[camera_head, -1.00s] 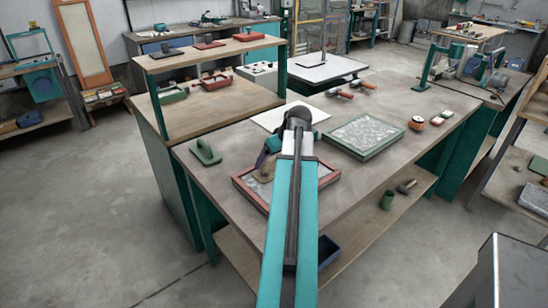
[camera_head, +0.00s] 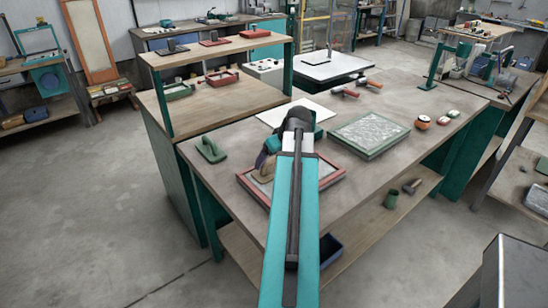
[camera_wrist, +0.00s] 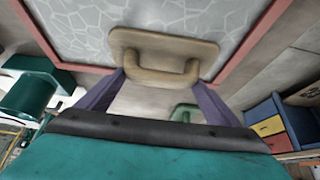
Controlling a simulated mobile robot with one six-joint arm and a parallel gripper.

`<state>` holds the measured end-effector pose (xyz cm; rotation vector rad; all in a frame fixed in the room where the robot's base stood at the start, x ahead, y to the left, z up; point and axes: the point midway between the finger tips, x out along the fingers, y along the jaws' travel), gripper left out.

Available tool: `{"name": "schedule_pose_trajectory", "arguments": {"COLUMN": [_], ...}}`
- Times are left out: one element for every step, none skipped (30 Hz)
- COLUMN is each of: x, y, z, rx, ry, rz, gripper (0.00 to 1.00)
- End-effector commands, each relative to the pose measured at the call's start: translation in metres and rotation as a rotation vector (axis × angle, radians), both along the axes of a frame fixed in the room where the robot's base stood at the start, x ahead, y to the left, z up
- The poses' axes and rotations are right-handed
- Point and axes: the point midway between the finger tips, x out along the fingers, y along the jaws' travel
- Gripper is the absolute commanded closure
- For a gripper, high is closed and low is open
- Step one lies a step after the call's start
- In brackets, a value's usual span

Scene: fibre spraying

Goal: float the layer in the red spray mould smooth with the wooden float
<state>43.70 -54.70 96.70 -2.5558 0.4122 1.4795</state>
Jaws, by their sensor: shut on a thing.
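The wooden float (camera_wrist: 165,43), a tan plate with a bowed handle, lies over the pale, vein-patterned layer (camera_wrist: 75,25) in the wrist view. My gripper (camera_wrist: 158,76) is shut on its handle, with a purple finger at each side. The red spray mould (camera_head: 331,177) is on the workbench in the head view, its rim also crossing the wrist view (camera_wrist: 245,45). In the head view the float (camera_head: 265,170) is over the mould's left part. My arm hides the mould's middle. I cannot tell whether the float presses on the layer.
A green float (camera_head: 211,150) lies left of the mould on the workbench (camera_head: 225,178). A green-rimmed mould (camera_head: 372,157) with a grey speckled layer lies to the right. A white sheet (camera_head: 284,113) lies behind. An orange roll (camera_head: 423,122) and small items are farther right.

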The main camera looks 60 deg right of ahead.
Motion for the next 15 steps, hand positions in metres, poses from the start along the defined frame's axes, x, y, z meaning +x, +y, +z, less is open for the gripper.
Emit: {"name": "schedule_pose_trajectory", "arguments": {"x": [0.001, 0.001, 0.002, 0.002, 0.003, 0.004, 0.004, 0.004, 0.005, 0.005, 0.005, 0.005, 0.005, 0.005, 0.005], "y": [0.004, 0.005, 0.008, 0.009, 0.011, 0.012, 0.013, 0.014, 0.015, 0.015, 0.015, 0.015, 0.015, 0.015, 0.015], "z": [0.000, 0.000, 0.000, 0.000, -0.001, -0.001, -0.001, -0.001, -0.001, -0.001, -0.001, -0.001, -0.001, -0.002, -0.002], "rx": [-0.001, -0.001, -0.001, -0.001, -0.001, -0.001, -0.001, -0.001, -0.001, -0.001, 0.000, 0.000, 0.000, 0.000, 0.000], "ry": [-0.001, -0.001, -0.001, -0.001, -0.001, -0.001, 0.000, 0.000, 0.000, 0.000, 0.000, 0.000, 0.000, 0.000, 0.000], "rz": [0.001, 0.001, 0.001, 0.001, 0.001, 0.001, 0.000, 0.000, 0.000, 0.000, 0.000, 0.000, 0.000, 0.000, 0.000], "gripper": [0.40, 0.40, 0.40, 0.40, 0.40, 0.40, 0.40, 0.40, 0.40, 0.40, 0.40, 0.40, 0.40, 0.40, 0.40]}}
